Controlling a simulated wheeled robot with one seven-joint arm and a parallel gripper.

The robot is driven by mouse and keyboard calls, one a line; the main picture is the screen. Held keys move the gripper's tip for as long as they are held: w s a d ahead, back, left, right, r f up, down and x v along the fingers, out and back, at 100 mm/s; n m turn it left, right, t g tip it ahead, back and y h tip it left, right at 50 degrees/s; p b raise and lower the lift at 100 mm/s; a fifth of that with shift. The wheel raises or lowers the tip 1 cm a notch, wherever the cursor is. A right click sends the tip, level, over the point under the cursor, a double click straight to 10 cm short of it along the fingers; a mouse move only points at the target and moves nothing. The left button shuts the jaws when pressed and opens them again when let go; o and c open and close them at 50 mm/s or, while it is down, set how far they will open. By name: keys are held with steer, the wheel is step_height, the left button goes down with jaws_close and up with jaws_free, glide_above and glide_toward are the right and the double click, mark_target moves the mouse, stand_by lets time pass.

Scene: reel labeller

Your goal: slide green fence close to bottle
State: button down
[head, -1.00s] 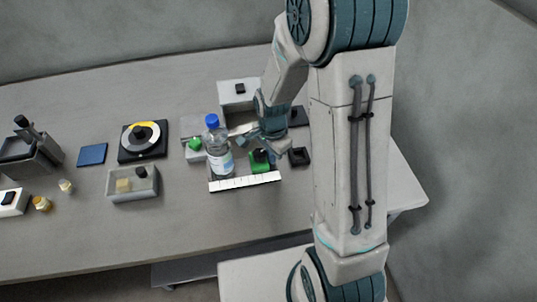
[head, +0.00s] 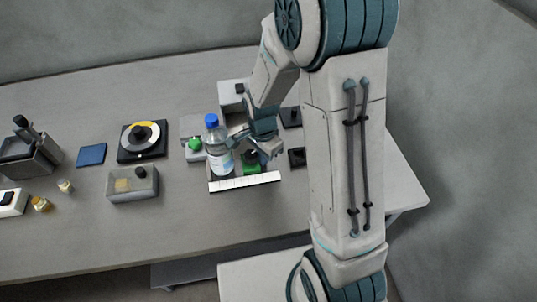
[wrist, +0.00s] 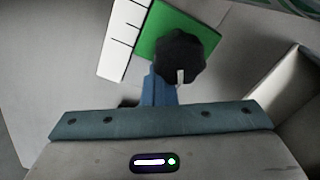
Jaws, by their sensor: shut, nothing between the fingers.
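The green fence (head: 251,169) is a small green block with a dark knob, standing on the labeller by the white ruled strip (head: 245,183). The bottle (head: 220,158), clear with a blue cap and pale label, stands upright just left of the fence. A narrow gap seems to show between them. My gripper (head: 268,153) is shut and empty, low at the fence's right side. In the wrist view, its blue fingers (wrist: 158,91) reach the green fence (wrist: 200,22) beside its black knob (wrist: 183,57); contact cannot be told for certain. The bottle is not visible there.
A green-knobbed block (head: 194,149) stands left of the bottle. A grey box (head: 234,92) is behind it, and a black square piece (head: 297,157) lies right of my gripper. The table front is clear.

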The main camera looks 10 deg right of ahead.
steer(key=shift+a, duration=1.1)
steer(key=shift+d, duration=0.7)
step_height(320, 180, up, 8)
steer(key=p, duration=0.5)
steer(key=s+d+r+n+t, duration=0.2)
steer(key=s+r+n, duration=0.4)
steer(key=r, duration=0.3)
steer(key=s+d+r+n+t, duration=0.1)
steer(key=s+d+r+n, duration=0.3)
steer(key=s+r+n, duration=0.2)
steer(key=shift+s+d+r+t, duration=0.4)
steer(key=shift+s+r, duration=0.8)
steer(key=shift+r, duration=0.55)
